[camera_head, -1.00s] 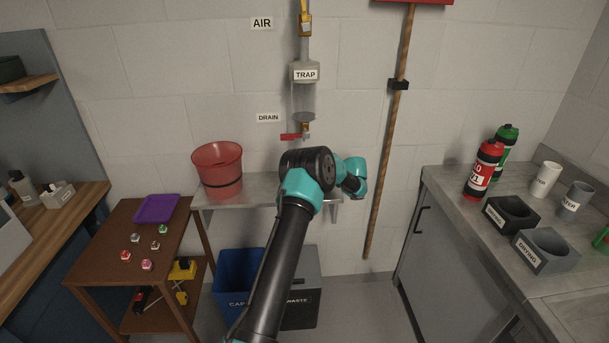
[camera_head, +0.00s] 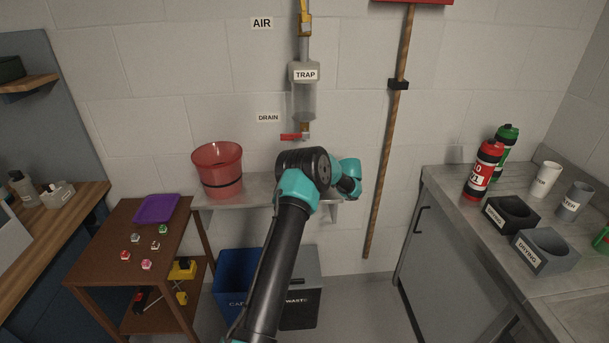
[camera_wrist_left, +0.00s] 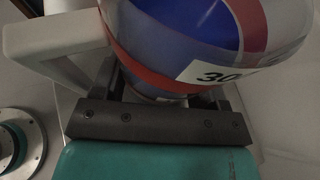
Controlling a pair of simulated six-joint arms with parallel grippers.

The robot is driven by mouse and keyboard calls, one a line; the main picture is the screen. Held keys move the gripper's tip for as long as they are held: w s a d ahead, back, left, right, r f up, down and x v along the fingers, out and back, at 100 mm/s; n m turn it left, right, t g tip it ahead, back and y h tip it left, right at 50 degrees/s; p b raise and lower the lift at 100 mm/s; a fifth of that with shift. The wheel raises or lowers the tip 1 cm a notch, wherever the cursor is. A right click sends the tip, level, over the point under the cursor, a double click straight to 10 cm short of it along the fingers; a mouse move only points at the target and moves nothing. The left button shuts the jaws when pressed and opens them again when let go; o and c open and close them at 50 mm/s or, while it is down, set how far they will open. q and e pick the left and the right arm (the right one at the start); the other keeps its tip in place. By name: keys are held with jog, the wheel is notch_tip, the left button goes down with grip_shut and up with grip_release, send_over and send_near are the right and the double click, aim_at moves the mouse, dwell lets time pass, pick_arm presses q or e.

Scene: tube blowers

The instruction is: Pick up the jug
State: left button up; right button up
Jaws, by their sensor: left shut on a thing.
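The jug (camera_wrist_left: 195,45) fills the upper part of the left wrist view. It is translucent, with blue and red showing on it, a white label reading "30" and a pale handle (camera_wrist_left: 55,40) on the left. My left gripper (camera_wrist_left: 166,93) is shut on the lower part of the jug, with a dark finger at either side. In the head view, my left arm reaches toward the back wall, and its gripper and the jug are hidden behind the arm. My right gripper is in neither view.
A red bucket (camera_head: 218,170) stands left on the wall shelf (camera_head: 245,190). The trap (camera_head: 304,100) and its red drain lever (camera_head: 291,137) hang above my arm. A broom handle (camera_head: 385,160) leans to the right. Bottles and cups stand on the right counter (camera_head: 450,190).

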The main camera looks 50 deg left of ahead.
pick_arm(q)
jog(key=shift+c, duration=0.9)
jog(key=shift+r, duration=0.15)
jog(key=shift+r, duration=1.5)
jog(key=shift+s+d+r, duration=0.1)
jog(key=shift+d+r, duration=0.05)
jog(key=shift+r, duration=0.1)
jog(key=s+d, duration=0.3)
jog(key=d, duration=0.1)
jog(key=s+d+r, duration=0.1)
jog(key=s+d, duration=0.2)
jog(key=s, duration=0.1)
jog(key=s+d, duration=0.3)
jog(key=d, duration=0.1)
jog(key=shift+s+d+r, duration=0.15)
jog(key=shift+d, duration=0.2)
